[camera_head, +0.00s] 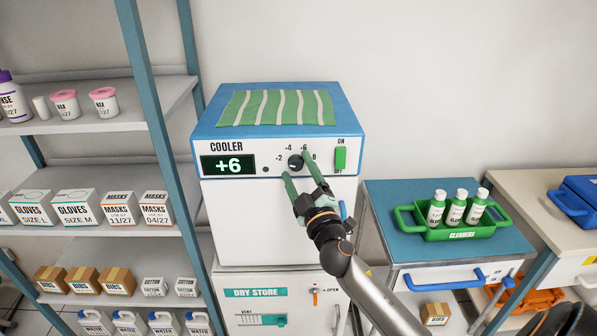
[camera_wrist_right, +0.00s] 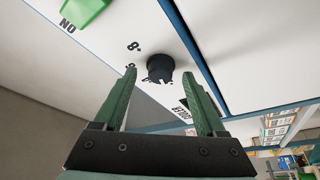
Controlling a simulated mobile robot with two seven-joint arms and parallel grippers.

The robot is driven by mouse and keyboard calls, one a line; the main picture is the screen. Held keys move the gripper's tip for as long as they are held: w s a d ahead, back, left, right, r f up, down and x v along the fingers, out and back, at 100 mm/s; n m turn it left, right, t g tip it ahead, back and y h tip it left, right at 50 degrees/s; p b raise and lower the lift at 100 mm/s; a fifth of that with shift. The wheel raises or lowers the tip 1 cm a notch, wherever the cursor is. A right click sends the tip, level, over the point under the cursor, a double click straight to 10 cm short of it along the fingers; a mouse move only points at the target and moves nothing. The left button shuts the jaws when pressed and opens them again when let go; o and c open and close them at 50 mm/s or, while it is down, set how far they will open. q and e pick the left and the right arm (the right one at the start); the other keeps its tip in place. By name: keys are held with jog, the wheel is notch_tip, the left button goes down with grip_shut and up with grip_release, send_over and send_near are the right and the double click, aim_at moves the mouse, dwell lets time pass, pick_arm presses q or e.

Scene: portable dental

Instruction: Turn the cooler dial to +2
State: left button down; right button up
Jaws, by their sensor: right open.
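The white and blue cooler (camera_head: 340,190) stands in the middle of the head view. Its green display (camera_head: 228,165) reads +6. The round black dial (camera_head: 295,162) sits on the front panel, with printed numbers around it. My right gripper (camera_head: 296,168) is in front of the panel with its green fingers open, one to each side of the dial. In the right wrist view the dial (camera_wrist_right: 160,66) shows between and just beyond the fingertips. I cannot tell whether they touch it. My left gripper is not in view.
A green switch (camera_head: 341,158) is on the panel to the right of the dial. A striped cloth (camera_head: 277,107) lies on the cooler. A shelf rack (camera_head: 160,110) stands close on the left. A cart (camera_head: 455,255) with a green caddy (camera_head: 460,232) of bottles stands on the right.

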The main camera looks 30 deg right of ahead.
jog(key=b+v, duration=0.4)
jog(key=v, duration=0.8)
jog(key=shift+s, duration=0.25)
jog(key=shift+f, duration=0.15)
jog(key=s+a+f+m+g+y, duration=0.2)
jog(key=a+f+g, duration=0.1)
jog(key=f, duration=0.8)
jog(key=s+a+f+m+g+y, duration=0.1)
jog(key=s+a+f+g+y, duration=0.2)
jog(key=f, duration=0.8)
jog(key=s+a+f+m+g+y, duration=0.1)
jog(key=s+a+f+g, duration=0.1)
jog(key=s+a+f, duration=0.2)
jog(key=s+a+f+m+g+y, duration=0.1)
jog(key=s+a+f+g, duration=0.2)
jog(key=f, duration=0.6)
jog(key=s+a, duration=0.2)
jog(key=s, duration=0.1)
jog(key=shift+m, duration=0.4)
